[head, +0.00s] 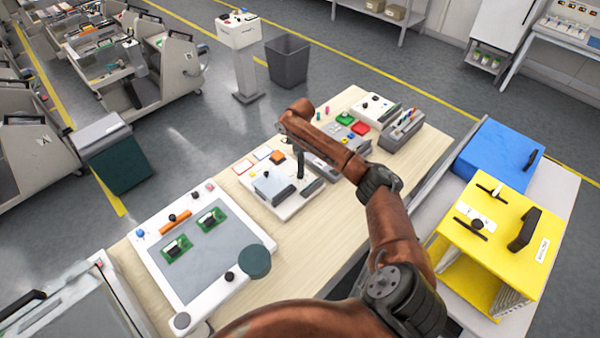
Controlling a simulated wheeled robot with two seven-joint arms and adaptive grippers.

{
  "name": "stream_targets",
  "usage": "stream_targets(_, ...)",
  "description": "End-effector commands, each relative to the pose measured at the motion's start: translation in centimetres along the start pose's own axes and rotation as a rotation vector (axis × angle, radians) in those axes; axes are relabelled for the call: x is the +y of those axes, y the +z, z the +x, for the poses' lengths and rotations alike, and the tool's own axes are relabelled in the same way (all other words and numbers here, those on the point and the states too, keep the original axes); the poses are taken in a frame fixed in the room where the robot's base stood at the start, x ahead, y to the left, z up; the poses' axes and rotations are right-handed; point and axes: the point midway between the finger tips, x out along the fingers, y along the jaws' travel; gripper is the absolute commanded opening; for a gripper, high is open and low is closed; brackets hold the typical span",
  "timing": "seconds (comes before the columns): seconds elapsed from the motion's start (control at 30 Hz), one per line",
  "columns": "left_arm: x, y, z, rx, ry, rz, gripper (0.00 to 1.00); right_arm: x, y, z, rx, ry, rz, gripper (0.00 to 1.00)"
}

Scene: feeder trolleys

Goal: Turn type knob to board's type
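One brown arm of mine, which I take to be the right, rises from the bottom and bends to the left over the table. Its dark gripper (299,166) hangs down over a white device with a grey plate (272,187). The fingers are too small to tell open from shut. A small black knob (267,174) shows on this device, but I cannot read any type marks. Two green boards (177,248) (210,219) lie on a grey panel in a white frame (162,288). My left gripper is out of view.
A yellow unit (508,223) with black handles and a blue box (497,160) stand at the right. More devices with coloured parts (361,128) sit beyond my arm. A grey bin (288,62) and a white pedestal (240,50) stand on the floor behind.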

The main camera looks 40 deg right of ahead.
Motion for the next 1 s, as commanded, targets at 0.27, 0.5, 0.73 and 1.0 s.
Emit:
stream_targets(0.27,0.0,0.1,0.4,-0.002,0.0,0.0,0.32,-0.1,0.1,4.0,-0.001,-0.002,0.001,0.38)
stream_targets(0.5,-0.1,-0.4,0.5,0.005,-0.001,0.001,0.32,-0.1,0.2,4.7,0.0,0.0,0.002,0.38)
stream_targets(0.73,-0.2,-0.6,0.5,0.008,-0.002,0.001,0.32,-0.1,0.3,4.7,0.0,0.0,0.003,0.33)
stream_targets(1.0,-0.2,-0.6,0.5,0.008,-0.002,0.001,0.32,-0.1,0.3,4.7,0.0,-0.001,0.004,0.14)
